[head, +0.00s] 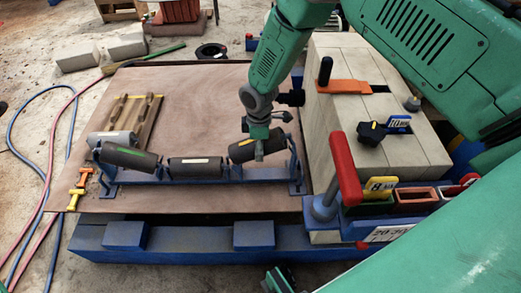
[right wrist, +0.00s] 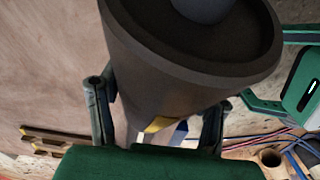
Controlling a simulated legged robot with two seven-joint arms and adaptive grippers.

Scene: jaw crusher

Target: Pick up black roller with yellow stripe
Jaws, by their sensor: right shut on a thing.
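The black roller with the yellow stripe (head: 241,152) lies tilted at the right end of a blue roller frame (head: 220,179), its right end higher. My right gripper (head: 259,148) comes down from above onto it. In the right wrist view, the fingers of my right gripper (right wrist: 155,105) are on either side of the dark roller (right wrist: 165,70) and shut on it. Part of its yellow stripe shows between them. I cannot tell whether the roller is clear of its brackets.
The frame also carries a middle roller with a pale stripe (head: 195,167) and a left roller with a green stripe (head: 129,159). A grey roller (head: 112,138) and a wooden pallet (head: 137,115) lie behind. Concrete-coloured blocks (head: 345,120) and a red-handled lever (head: 345,170) stand close on the right.

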